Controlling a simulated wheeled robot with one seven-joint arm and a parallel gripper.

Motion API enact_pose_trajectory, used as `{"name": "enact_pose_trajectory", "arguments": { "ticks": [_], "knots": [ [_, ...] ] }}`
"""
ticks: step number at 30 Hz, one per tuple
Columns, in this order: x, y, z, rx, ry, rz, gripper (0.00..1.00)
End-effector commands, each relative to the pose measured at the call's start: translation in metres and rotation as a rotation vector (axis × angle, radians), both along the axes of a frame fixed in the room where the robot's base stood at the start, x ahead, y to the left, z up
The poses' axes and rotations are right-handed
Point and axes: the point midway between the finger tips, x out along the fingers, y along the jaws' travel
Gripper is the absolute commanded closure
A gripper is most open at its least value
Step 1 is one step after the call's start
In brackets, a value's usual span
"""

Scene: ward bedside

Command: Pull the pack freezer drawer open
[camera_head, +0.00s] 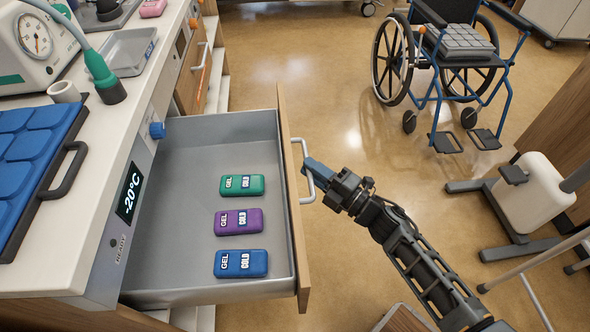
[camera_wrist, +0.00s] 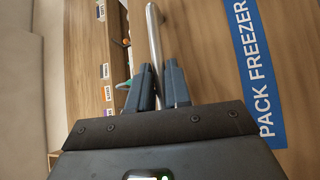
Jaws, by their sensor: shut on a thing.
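The pack freezer drawer (camera_head: 285,235) is pulled well out from the counter in the head view. Its grey tray holds a green gel pack (camera_head: 242,185), a purple gel pack (camera_head: 238,221) and a blue gel pack (camera_head: 241,263), all lying flat. My gripper (camera_head: 310,168) is shut on the light metal bar handle (camera_head: 304,180) on the drawer's wooden front. In the wrist view, the two fingers (camera_wrist: 160,85) close around the handle (camera_wrist: 154,35), beside a blue "PACK FREEZER" label (camera_wrist: 256,70).
A counter (camera_head: 75,230) runs along the left, with a blue padded tray (camera_head: 35,160), a gauge device (camera_head: 38,42) and a "-20°C" display (camera_head: 130,192). A wheelchair (camera_head: 450,70) stands at the back. A white wheeled stand (camera_head: 535,192) is at right. Open floor lies between.

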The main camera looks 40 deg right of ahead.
Motion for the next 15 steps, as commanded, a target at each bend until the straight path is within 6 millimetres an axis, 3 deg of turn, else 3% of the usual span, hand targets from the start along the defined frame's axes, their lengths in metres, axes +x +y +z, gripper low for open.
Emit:
{"name": "enact_pose_trajectory", "arguments": {
  "ticks": [6,15],
  "knots": [
    [-0.016,-0.021,-0.001,0.0,0.003,0.001,1.0],
    [-0.023,-0.03,-0.002,0.0,0.003,0.0,1.0]
  ]
}}
